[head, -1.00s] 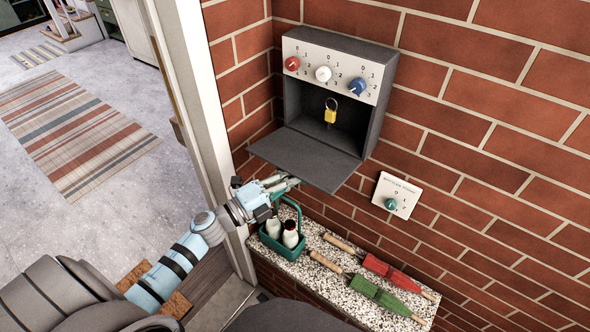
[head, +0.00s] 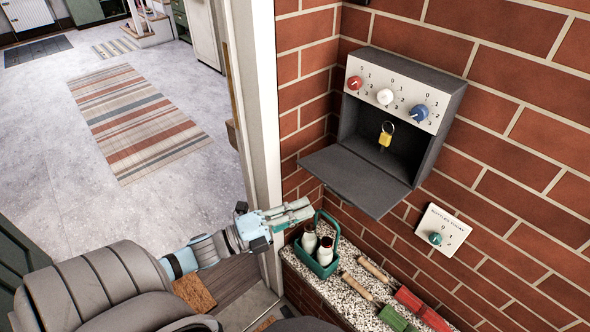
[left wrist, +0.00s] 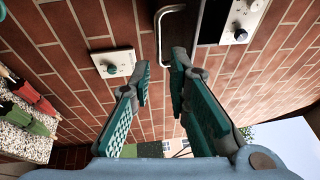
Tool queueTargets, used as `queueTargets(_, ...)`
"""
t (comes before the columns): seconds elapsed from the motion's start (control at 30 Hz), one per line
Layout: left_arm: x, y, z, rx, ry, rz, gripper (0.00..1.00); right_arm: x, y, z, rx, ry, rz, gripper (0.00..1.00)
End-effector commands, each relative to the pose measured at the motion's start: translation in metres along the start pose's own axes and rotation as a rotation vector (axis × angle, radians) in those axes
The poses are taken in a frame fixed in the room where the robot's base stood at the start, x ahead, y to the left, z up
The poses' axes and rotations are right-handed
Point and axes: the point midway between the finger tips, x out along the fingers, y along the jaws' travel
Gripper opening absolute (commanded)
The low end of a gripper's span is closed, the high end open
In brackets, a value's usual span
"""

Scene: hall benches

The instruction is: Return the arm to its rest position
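My left gripper (head: 306,209) is in the head view, left of and a little above the green bottle carrier and below the open lid of the wall box. In the left wrist view the fingers (left wrist: 161,76) stand apart with nothing held between them. The left arm is bent, with its forearm low over the doorway floor. My right gripper is in neither view.
The wall box (head: 447,105) has three knobs, a hanging yellow padlock (head: 384,139) and a lowered lid (head: 352,180). The carrier (head: 320,268) with bottles and the umbrellas (head: 420,308) rest on a speckled ledge (head: 335,295). A dial plate (head: 447,222) and door frame (head: 262,130) are near.

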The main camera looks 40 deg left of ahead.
Motion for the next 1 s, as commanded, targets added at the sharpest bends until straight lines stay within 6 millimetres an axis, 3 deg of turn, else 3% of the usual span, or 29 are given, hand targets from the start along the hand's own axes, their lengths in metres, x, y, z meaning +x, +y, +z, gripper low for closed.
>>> queueTargets(0.17, -0.02, 0.0, 0.0, 0.0, 0.001, -0.001, 0.17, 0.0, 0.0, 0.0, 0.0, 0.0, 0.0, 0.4)
queueTargets(0.67, -0.021, -0.001, 0.0, -0.002, -0.001, -0.003, 0.17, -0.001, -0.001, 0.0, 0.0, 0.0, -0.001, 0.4)
queueTargets(0.77, -0.021, 0.005, 0.004, -0.08, -0.019, 0.024, 0.17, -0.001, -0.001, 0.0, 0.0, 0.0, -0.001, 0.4)
queueTargets(0.87, -0.036, 0.047, 0.03, -0.238, -0.132, 0.155, 0.17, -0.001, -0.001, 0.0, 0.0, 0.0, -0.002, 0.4)
queueTargets(0.97, -0.078, 0.116, 0.064, -0.436, -0.349, 0.317, 0.17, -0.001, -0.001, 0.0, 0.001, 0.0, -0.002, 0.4)
queueTargets(1.0, -0.102, 0.147, 0.074, -0.525, -0.46, 0.378, 0.17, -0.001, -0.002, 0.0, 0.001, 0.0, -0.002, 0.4)
